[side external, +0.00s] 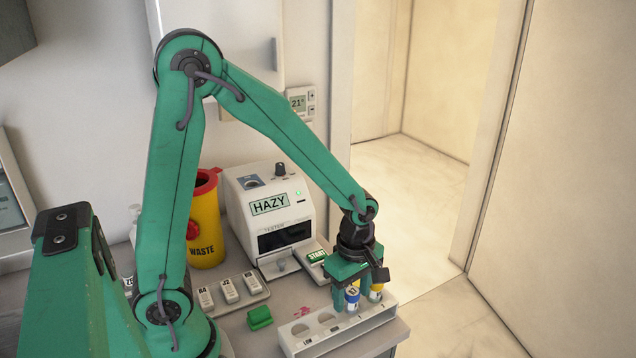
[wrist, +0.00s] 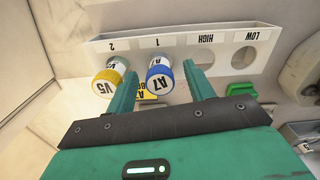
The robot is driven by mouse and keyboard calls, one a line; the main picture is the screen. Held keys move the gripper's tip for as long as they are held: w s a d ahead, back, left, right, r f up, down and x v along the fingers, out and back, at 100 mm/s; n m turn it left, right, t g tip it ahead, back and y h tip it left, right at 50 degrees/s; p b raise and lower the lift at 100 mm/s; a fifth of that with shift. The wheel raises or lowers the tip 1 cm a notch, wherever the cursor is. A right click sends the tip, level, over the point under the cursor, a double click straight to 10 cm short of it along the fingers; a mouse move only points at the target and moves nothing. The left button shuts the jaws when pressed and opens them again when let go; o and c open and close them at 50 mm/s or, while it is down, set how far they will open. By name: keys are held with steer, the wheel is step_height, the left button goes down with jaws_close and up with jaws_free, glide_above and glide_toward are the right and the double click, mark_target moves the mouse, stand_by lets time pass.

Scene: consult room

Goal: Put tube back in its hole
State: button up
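A white rack (side external: 311,344) stands at the counter's front edge, labelled LOW, HIGH, 1 and 2 in the wrist view (wrist: 262,38). A blue-capped tube marked A7 (wrist: 159,80) stands at hole 1. A yellow-capped tube marked V5 (wrist: 109,80) stands at hole 2; its cap also shows in the side view (side external: 376,292). My gripper (wrist: 160,72) is over the rack, fingers on either side of the blue cap, with a visible gap at each side. In the side view the fingers partly hide the blue cap (side external: 352,294). The LOW and HIGH holes look empty.
A white tester (side external: 243,208) reading HAZY stands behind, with a green START button (side external: 316,256) beside it. A yellow WASTE bin (side external: 207,233), a tray with labelled white pieces (side external: 229,290) and a green block (side external: 260,317) are to the left.

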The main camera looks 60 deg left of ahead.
stand_by(0.3)
steer(key=shift+r, duration=3.9)
steer(key=shift+s+a+r+m+t, duration=0.15)
steer(key=shift+s+r+m, duration=0.05)
steer(key=shift+r+m, duration=0.25)
steer(key=shift+s+a+r+m+t, duration=0.1)
steer(key=shift+s+r+m+t, duration=0.1)
steer(key=shift+r+m, duration=0.2)
steer(key=s+a+r+m+t, duration=0.3)
steer(key=s+r+m+t, duration=0.2)
steer(key=m, duration=1.3)
steer(key=s+r, duration=0.3)
steer(key=s, duration=0.1)
steer(key=shift+s+a+r, duration=0.25)
steer(key=shift+a+r, duration=0.05)
